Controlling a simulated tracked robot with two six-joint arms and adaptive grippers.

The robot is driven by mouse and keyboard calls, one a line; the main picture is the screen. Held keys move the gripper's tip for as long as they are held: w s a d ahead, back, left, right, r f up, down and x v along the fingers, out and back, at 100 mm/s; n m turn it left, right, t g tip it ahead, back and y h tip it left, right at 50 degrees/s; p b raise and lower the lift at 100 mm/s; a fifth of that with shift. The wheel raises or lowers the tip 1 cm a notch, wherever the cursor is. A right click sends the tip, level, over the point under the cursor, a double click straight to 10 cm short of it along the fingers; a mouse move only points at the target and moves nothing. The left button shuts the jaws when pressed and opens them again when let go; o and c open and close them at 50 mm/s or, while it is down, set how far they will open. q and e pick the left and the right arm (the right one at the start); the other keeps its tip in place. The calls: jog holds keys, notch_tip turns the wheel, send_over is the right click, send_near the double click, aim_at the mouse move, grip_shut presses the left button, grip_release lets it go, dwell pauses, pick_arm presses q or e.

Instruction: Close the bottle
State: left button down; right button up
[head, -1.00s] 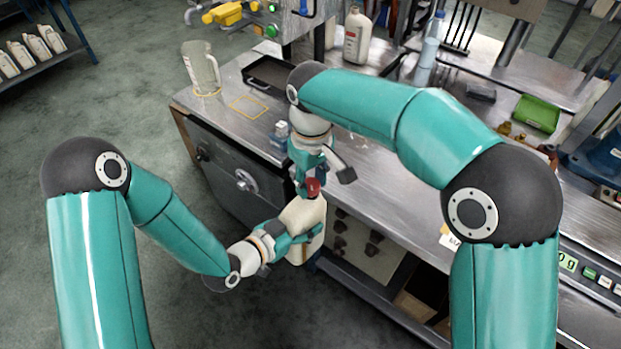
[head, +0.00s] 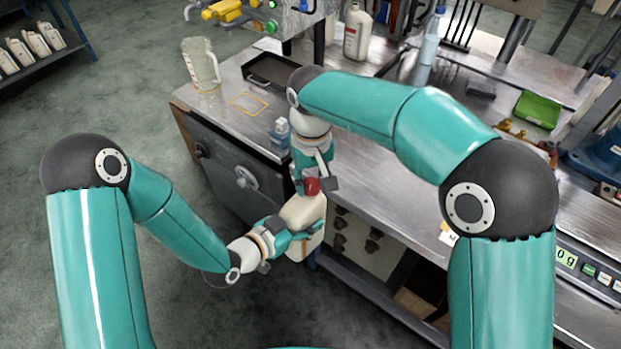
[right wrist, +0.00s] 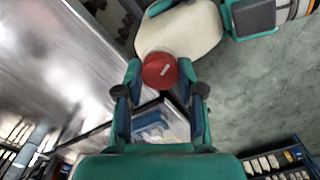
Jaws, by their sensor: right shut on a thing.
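A cream bottle (head: 304,213) is held off the floor in front of the bench, slightly tilted. My left gripper (head: 297,236) is around its body with the fingers closed against it. A red cap (head: 312,186) is at the bottle's mouth, and my right gripper (head: 317,184) is shut on it from above. In the right wrist view the red cap (right wrist: 160,70) sits between the right fingertips, over the bottle's neck end (right wrist: 185,32). The neck is hidden, so I cannot tell how far the cap is seated.
The metal bench (head: 375,165) is just behind the bottle. A clear jug (head: 200,65), a dark tray (head: 275,72) and a small bottle with blue liquid (head: 281,130) stand on it. Another cream bottle (head: 357,35) stands at the back. The floor at left is free.

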jog(key=m, duration=0.4)
jog(key=shift+a, duration=0.1)
jog(key=m, duration=0.4)
jog(key=shift+m, duration=0.4)
jog(key=m, duration=0.6)
jog(key=shift+w, duration=0.1)
jog(key=m, duration=0.6)
jog(key=shift+w+m, duration=0.1)
jog(key=shift+m, duration=0.3)
jog(key=shift+o, duration=0.2)
jog(key=m, duration=0.7)
jog(key=shift+w, duration=0.15)
jog(key=o, duration=0.7)
